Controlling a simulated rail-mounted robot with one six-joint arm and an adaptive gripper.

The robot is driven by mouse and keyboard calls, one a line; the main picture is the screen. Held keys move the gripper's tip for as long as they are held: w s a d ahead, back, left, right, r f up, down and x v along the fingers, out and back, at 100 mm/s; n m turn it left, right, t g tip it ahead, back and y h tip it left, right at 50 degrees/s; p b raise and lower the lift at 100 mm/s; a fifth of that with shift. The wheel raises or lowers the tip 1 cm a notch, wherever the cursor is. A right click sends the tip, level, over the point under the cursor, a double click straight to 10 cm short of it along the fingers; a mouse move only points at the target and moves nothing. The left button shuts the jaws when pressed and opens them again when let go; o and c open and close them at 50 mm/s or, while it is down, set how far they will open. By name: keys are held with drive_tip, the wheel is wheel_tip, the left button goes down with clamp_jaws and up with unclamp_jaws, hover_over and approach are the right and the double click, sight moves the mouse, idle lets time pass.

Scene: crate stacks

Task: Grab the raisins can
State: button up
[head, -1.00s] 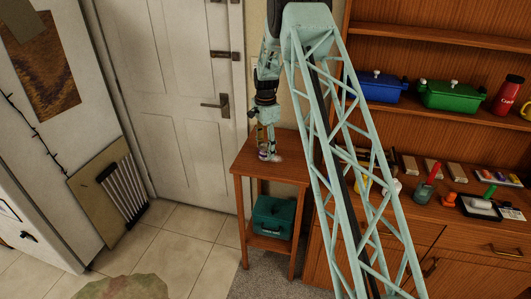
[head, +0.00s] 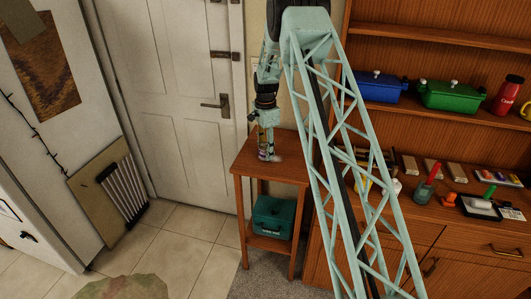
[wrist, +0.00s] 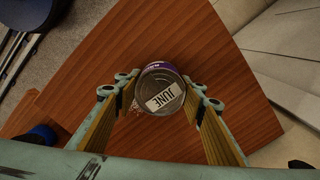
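One can (wrist: 162,90) stands upright on a small wooden table. Its silver lid reads "JUNE" and a strip of purple label shows at its rim; the rest of the label is hidden in the wrist view. In the head view the can (head: 263,153) is small and partly covered by my gripper (head: 267,151). In the wrist view my gripper (wrist: 162,98) points down with one finger on each side of the can. The fingers look apart, with a narrow gap on either side of the lid.
The small wooden table (head: 250,171) has a teal box (head: 272,215) on its lower shelf. A white door (head: 180,120) is behind to the left.

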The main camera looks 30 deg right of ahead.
drive_tip(key=c, duration=0.4)
drive_tip(key=shift+o, duration=0.2)
drive_tip(key=shift+r, duration=0.15)
drive_tip(key=shift+r, duration=1.55)
drive_tip(key=shift+s+d+r, duration=0.1)
drive_tip(key=shift+s, duration=0.1)
drive_tip(key=s+d, duration=0.1)
drive_tip(key=s, duration=0.4)
drive_tip(key=s+d+r, duration=0.1)
drive_tip(key=s, duration=0.4)
drive_tip(key=s+d, duration=0.2)
drive_tip(key=s, duration=0.3)
drive_tip(key=shift+r, duration=0.2)
drive_tip(key=shift+a, duration=0.1)
